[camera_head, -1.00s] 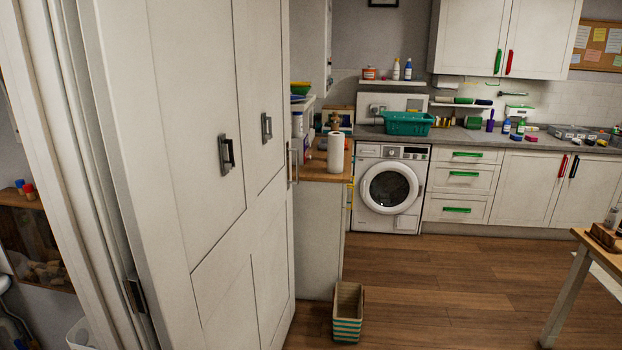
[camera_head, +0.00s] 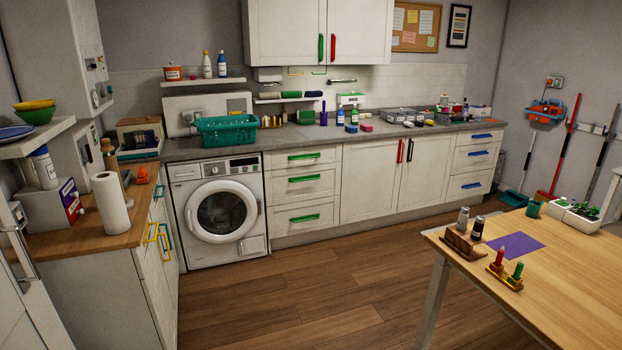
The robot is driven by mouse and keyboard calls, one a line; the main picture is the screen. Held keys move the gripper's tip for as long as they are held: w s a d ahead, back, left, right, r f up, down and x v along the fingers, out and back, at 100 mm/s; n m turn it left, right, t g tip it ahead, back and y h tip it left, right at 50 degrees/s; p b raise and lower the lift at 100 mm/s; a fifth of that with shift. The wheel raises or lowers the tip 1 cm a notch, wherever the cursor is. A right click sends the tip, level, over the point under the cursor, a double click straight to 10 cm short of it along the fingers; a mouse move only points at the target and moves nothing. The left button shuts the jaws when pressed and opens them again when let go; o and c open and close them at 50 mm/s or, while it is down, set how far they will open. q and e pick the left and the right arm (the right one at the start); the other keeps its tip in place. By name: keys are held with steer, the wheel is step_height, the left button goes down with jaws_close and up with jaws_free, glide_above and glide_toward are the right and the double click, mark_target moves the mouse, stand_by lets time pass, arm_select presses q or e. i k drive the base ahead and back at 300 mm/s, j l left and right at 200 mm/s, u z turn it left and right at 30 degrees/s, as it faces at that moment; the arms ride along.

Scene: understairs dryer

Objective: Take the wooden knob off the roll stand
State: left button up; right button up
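A white paper roll (camera_head: 113,204) stands upright on the wooden counter at the left of the head view. A brown wooden turned piece (camera_head: 108,152) shows just above and slightly left of the roll's top. I cannot tell whether it is the knob on the roll stand or a separate thing standing behind the roll. The stand's rod and base are not clearly visible. Neither of my grippers is in view.
The wooden counter (camera_head: 78,241) also holds a purple-and-white box (camera_head: 62,203) and a small orange item (camera_head: 143,175). A washing machine (camera_head: 220,210) stands beyond it. A wooden table (camera_head: 560,262) is at the right. The floor (camera_head: 300,290) between is clear.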

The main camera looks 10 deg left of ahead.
mark_target(106, 146)
steer(key=i, duration=0.55)
steer(key=i+l+u, duration=0.1)
steer(key=i, duration=0.45)
steer(key=i+l, duration=0.15)
steer(key=i, duration=0.35)
steer(key=i+l+u, duration=0.1)
steer(key=i, duration=0.45)
